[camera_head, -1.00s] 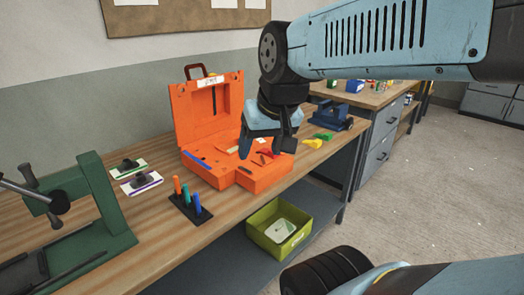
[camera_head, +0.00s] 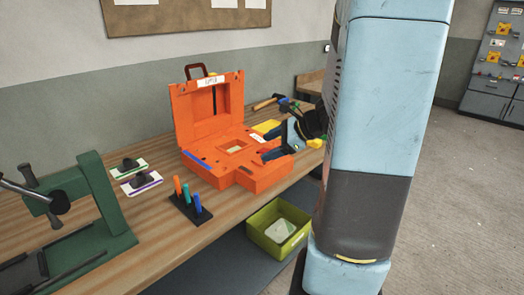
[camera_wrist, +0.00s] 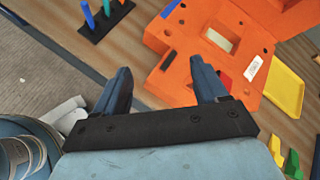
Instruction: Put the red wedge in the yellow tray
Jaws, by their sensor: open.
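A small red piece (camera_wrist: 226,81), seemingly the red wedge, shows in the wrist view just right of my right finger, in the open orange case. The finger hides part of it, and I cannot make it out in the head view. The yellow tray (camera_wrist: 297,88) lies flat and looks empty beside the case; in the head view part of it (camera_head: 266,127) shows behind the case. My gripper (camera_wrist: 161,66) is open with nothing between its fingers. It is over the case's front right edge, and it also shows in the head view (camera_head: 272,146).
The orange case (camera_head: 208,115) has its lid up. A yellow wedge (camera_wrist: 275,150) and a green wedge (camera_wrist: 293,164) lie near the tray. A pen stand (camera_head: 190,208) is in front of the case, a green press (camera_head: 98,195) at left, and a green bin (camera_head: 262,243) below.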

